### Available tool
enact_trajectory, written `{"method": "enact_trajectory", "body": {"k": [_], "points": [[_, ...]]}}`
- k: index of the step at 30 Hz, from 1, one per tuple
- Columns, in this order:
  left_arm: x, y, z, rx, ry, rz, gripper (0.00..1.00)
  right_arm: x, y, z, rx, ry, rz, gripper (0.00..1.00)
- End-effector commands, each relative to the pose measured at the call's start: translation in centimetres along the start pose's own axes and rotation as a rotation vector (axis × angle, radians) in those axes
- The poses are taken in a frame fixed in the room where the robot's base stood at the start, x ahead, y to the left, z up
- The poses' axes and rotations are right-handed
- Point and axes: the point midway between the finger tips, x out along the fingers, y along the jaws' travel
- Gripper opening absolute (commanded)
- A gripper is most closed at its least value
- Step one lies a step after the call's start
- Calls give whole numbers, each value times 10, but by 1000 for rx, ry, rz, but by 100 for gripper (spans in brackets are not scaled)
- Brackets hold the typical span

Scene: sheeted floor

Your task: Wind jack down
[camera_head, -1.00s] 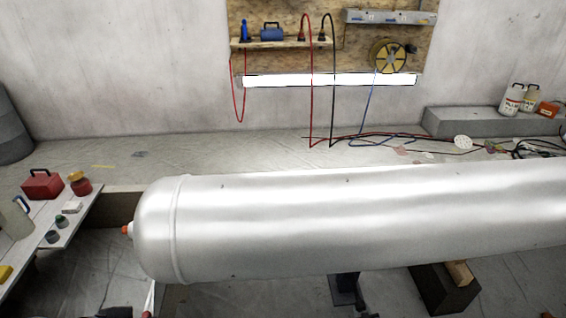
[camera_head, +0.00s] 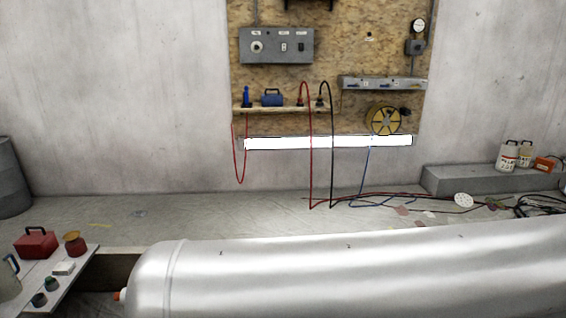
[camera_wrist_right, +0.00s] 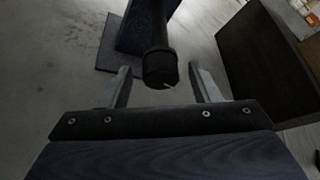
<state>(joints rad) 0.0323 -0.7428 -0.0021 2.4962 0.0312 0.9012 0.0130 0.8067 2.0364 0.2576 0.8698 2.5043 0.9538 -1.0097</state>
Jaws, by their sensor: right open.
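In the right wrist view, a dark jack post (camera_wrist_right: 143,28) stands on a flat base plate (camera_wrist_right: 108,42) on the floor. A black round handle end (camera_wrist_right: 160,68) points from it toward my camera. My right gripper (camera_wrist_right: 159,75) is open, with one finger on each side of the handle end. I cannot tell whether either finger touches it. The large silver tank (camera_head: 340,270) lies across the bottom of the head view and hides the floor below it. The jack and both my grippers are out of the head view.
A dark block (camera_wrist_right: 265,60) stands close to the right of my right gripper. In the head view, a side table (camera_head: 55,285) with a red box (camera_head: 36,243) is at left. Hoses (camera_head: 400,197) lie on the floor behind the tank, near a grey ledge (camera_head: 470,180).

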Motion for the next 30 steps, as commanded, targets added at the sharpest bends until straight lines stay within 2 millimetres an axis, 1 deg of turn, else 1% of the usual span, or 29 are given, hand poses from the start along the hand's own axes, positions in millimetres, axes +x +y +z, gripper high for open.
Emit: {"method": "enact_trajectory", "body": {"k": [1,6,12,18,30], "points": [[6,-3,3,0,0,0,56,2,-3,-4,65,2,26,56],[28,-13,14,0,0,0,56,4,-3,-9,334,1,156,56],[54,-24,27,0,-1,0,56,5,-3,-9,557,-1,266,56],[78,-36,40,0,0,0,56,5,-4,-10,721,-1,346,56],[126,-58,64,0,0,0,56,5,-5,-10,981,-3,472,56]]}}
